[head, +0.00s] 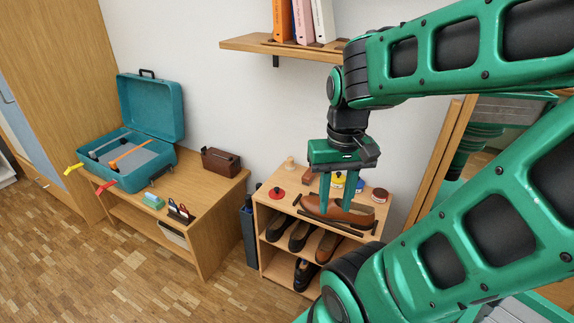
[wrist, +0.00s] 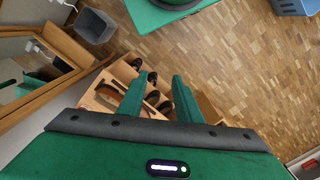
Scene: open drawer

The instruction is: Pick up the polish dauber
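My gripper (head: 337,206) is open, pointing down over the top of a small wooden shoe rack (head: 262,215). Its two green fingers also show apart and empty in the wrist view (wrist: 158,86). In the head view the fingers overlap a brown shoe (head: 352,214) on the rack top; contact cannot be told. A thin dark stick-like thing (head: 335,225) lies along the front edge before the shoe. A small pale wooden piece (head: 290,163) stands at the back left. I cannot tell for sure which of these is the polish dauber. The fingers partly hide the rack top.
A red round tin (head: 277,193) sits at the rack's left; other tins (head: 379,194) stand behind the shoe. Dark shoes (head: 300,236) fill the lower shelves. A bench (head: 215,190) with a teal case (head: 152,105) stands left.

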